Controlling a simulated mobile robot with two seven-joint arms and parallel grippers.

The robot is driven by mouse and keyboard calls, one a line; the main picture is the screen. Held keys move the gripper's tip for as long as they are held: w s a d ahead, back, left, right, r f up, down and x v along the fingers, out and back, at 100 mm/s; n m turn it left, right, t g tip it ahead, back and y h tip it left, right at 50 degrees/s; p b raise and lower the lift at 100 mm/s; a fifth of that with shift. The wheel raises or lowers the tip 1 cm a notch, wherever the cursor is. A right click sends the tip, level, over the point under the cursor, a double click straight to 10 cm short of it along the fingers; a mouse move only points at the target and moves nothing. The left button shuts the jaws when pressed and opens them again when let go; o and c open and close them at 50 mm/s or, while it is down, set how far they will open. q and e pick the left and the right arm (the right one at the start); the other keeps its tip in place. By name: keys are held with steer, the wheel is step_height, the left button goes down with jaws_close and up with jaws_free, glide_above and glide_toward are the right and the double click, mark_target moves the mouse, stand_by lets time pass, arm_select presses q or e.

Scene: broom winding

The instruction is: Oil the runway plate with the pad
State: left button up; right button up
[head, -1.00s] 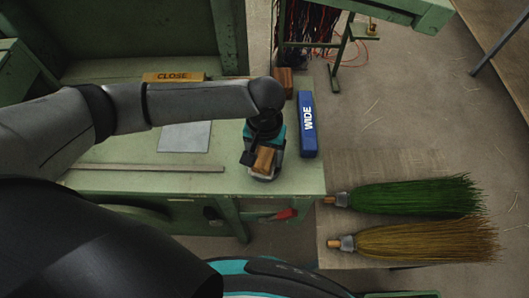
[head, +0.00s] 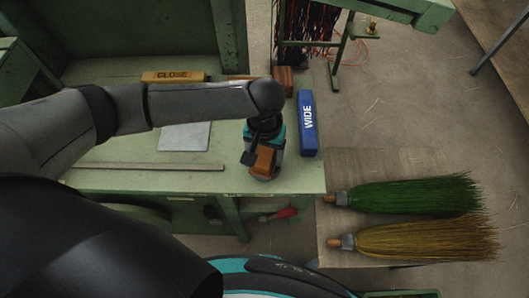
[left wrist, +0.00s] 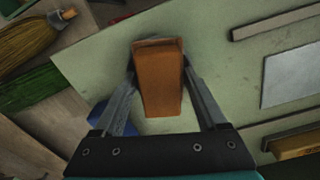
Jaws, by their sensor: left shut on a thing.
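My left gripper (head: 264,152) is over the right end of the green bench and shut on a brown block, which I take to be the pad (head: 264,162). In the left wrist view the pad (left wrist: 161,85) sits between the two fingers, its long side pointing away from the palm. Whether it touches the bench is unclear. The runway plate, a flat grey sheet (head: 185,137), lies on the bench left of the gripper and apart from it. It shows at the right edge of the left wrist view (left wrist: 292,75). My right gripper is not in view.
A blue WIDE block (head: 307,124) and another brown block (head: 284,80) stand right of the gripper. A yellow CLOSE block (head: 173,77) is behind the plate. A thin bar (head: 150,167) lies in front. Green (head: 420,195) and straw (head: 430,240) brooms lie at right.

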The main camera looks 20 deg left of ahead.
mark_target(264, 153)
arm_select(q)
steer(key=shift+s+f+p, duration=0.2)
steer(key=shift+p, duration=0.2)
stand_by(1.6)
steer(key=r+p, duration=0.7)
steer(key=p, duration=0.2)
steer(key=shift+w+r, duration=0.2)
stand_by(0.3)
stand_by(0.7)
